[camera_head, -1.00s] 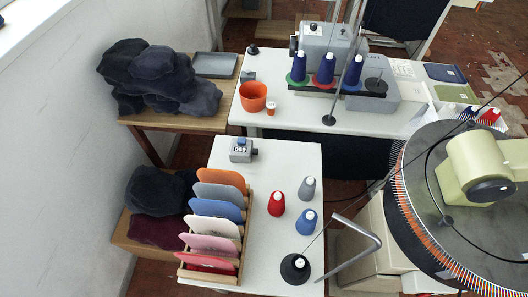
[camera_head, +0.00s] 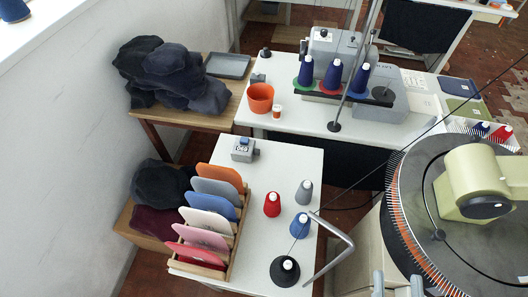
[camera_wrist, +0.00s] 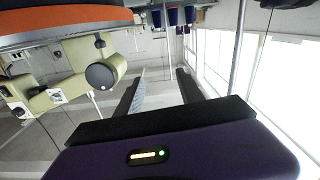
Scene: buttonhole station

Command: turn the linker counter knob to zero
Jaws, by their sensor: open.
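The linker counter (camera_head: 243,152) is a small grey box with a number display and a blue knob (camera_head: 244,141) on top. It stands near the back left corner of the white side table (camera_head: 285,165) in the head view. The display digits are too small to read surely. My gripper (camera_wrist: 160,82) shows in the wrist view with its two dark fingers apart and nothing between them. The counter is not in the wrist view, and my gripper is well away from it.
A wooden rack (camera_head: 232,245) of coloured panels stands in front of the counter. Red (camera_head: 272,205), blue (camera_head: 299,226) and grey (camera_head: 304,193) cones stand to its right. A bent metal rod (camera_head: 335,235) rises by the table's right edge. The round linker (camera_head: 410,200) is further right.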

